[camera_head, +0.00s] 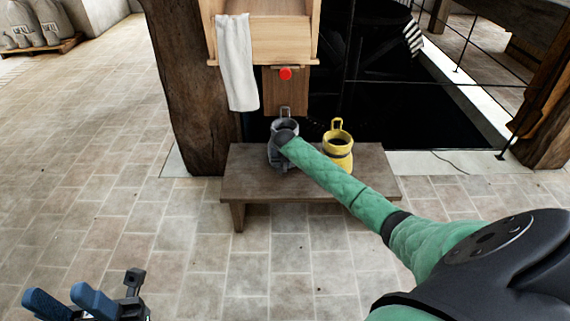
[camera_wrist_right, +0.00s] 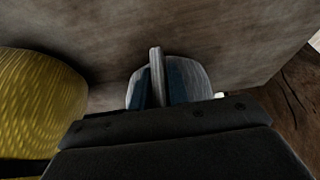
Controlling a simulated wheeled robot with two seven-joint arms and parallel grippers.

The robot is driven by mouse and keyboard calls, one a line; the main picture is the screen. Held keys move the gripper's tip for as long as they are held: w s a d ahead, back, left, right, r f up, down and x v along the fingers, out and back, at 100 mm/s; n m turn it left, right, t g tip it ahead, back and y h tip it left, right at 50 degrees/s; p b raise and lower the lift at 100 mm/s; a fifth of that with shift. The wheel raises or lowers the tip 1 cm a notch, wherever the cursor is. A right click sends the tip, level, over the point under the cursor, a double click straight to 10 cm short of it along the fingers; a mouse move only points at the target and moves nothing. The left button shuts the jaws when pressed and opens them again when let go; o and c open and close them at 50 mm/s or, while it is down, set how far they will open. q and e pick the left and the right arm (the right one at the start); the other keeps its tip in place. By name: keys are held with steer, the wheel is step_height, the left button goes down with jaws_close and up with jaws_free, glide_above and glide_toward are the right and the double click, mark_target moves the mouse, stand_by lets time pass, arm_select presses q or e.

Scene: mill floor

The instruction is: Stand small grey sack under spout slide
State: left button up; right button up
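The small grey sack (camera_head: 284,127) stands upright on a low wooden bench, with a loop at its top. It is below the wooden spout (camera_head: 292,94) with a red knob (camera_head: 286,74). My right gripper (camera_head: 280,140) reaches the front of the sack, which hides part of its fingers. In the right wrist view, its blue fingers (camera_wrist_right: 158,84) close in on both sides of a grey strip (camera_wrist_right: 156,72) of the sack. My left gripper (camera_head: 84,301) is at the lower left, its blue fingers apart and empty.
A yellow sack (camera_head: 338,150) stands right of the grey one on the bench (camera_head: 250,182), close to my right arm; it also shows in the wrist view (camera_wrist_right: 38,100). A white cloth (camera_head: 236,62) hangs from the hopper. A thick post (camera_head: 190,90) stands left. Brick floor in front is clear.

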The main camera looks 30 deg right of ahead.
steer(key=o, duration=0.4)
steer(key=shift+r, duration=0.1)
